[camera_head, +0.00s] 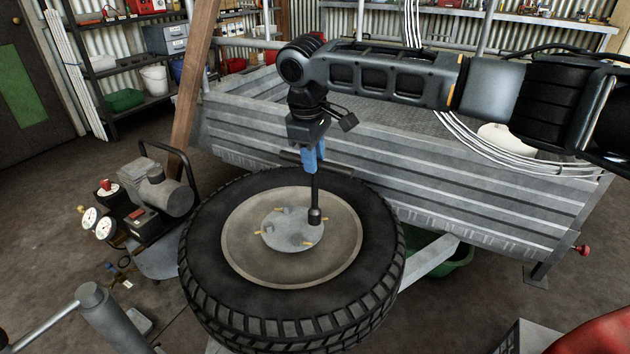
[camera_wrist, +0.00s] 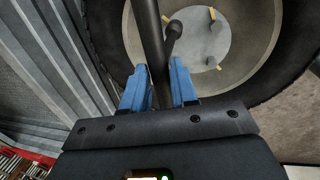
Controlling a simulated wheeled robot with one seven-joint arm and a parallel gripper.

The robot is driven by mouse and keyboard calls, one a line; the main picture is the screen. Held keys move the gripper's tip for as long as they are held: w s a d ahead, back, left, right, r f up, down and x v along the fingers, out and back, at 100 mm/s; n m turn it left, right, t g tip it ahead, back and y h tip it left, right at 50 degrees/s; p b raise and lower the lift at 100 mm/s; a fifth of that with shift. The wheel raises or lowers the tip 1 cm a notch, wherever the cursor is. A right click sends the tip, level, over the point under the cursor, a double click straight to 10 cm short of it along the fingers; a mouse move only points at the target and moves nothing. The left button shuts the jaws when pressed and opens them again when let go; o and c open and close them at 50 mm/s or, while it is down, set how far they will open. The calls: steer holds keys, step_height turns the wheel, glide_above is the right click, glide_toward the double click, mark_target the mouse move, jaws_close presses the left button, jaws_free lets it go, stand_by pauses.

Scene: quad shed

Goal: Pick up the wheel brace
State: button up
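The wheel brace (camera_head: 315,194) is a dark metal tool with a crossbar and a straight shaft that ends in a round socket. It stands upright over the wheel (camera_head: 245,246), its socket at the right side of the pale hub. I cannot tell whether the socket touches the wheel. My gripper (camera_head: 313,158) points down with its blue fingers at the top of the brace. In the wrist view, the brace's bar (camera_wrist: 149,35) passes between the fingers (camera_wrist: 160,85) and fills the gap, so they look shut on it. The socket shows beyond the bar. The fingers hide part of the bar.
The wheel lies flat in front of a grey metal trailer (camera_head: 420,190). A compressor with gauges (camera_head: 150,205) stands at left. A wooden post (camera_head: 190,90) rises behind it. A red object (camera_head: 600,335) is at bottom right. Shelves (camera_head: 125,62) line the back wall.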

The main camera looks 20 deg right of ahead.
jaws_close()
steer(key=shift+r, duration=0.1)
steer(key=shift+r, duration=0.45)
step_height(320, 180, up, 4)
steer(key=shift+d+f+p, duration=0.15)
steer(key=shift+f+p, duration=0.05)
steer(key=shift+p, duration=0.45)
steer(key=s+d+r+p, duration=0.1)
steer(key=s+d+r, duration=0.5)
steer(key=d, duration=0.3)
steer(key=shift+s+d+r+p, duration=0.2)
steer(key=shift+p, duration=0.2)
